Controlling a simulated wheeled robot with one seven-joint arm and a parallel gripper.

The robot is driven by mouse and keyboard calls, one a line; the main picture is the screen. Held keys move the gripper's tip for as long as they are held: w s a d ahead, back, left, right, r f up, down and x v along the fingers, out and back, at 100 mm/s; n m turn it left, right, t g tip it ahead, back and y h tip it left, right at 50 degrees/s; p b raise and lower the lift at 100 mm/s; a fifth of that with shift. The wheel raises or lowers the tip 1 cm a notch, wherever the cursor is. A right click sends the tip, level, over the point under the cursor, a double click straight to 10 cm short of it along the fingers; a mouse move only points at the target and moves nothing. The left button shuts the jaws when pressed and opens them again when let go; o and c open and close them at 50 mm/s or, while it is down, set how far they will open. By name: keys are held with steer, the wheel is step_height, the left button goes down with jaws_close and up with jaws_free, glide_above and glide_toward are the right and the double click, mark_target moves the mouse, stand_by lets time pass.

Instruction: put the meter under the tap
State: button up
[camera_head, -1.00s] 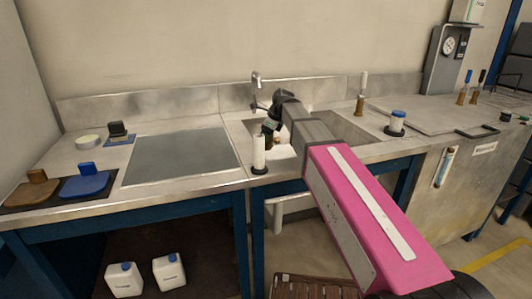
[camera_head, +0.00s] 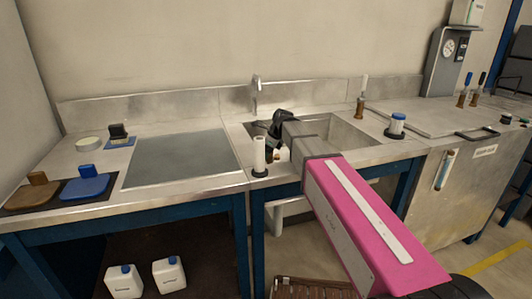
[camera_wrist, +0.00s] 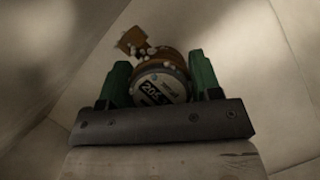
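The meter (camera_wrist: 160,86) shows in the wrist view as a round pale face marked with dark digits on a brownish-bronze body. It sits between the two green fingers of my gripper (camera_wrist: 160,80), which appear shut on its sides. In the head view, my gripper (camera_head: 276,148) points down into the sink basin (camera_head: 345,134), near its left front part; the arm hides much of it and of the meter. The tap (camera_head: 256,92) stands upright at the back of the sink, behind and slightly left of my gripper.
A white cylinder (camera_head: 259,155) on a dark base stands at the sink's front left edge, close to my gripper. A blue-capped container (camera_head: 396,125) stands to the right. A flat grey panel (camera_head: 182,157) lies left of the sink. The basin's right side looks clear.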

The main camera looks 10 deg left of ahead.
steer(key=o, duration=0.4)
steer(key=shift+o, duration=0.2)
steer(key=shift+r, duration=0.1)
steer(key=v, duration=1.2)
steer(key=shift+r, duration=0.15)
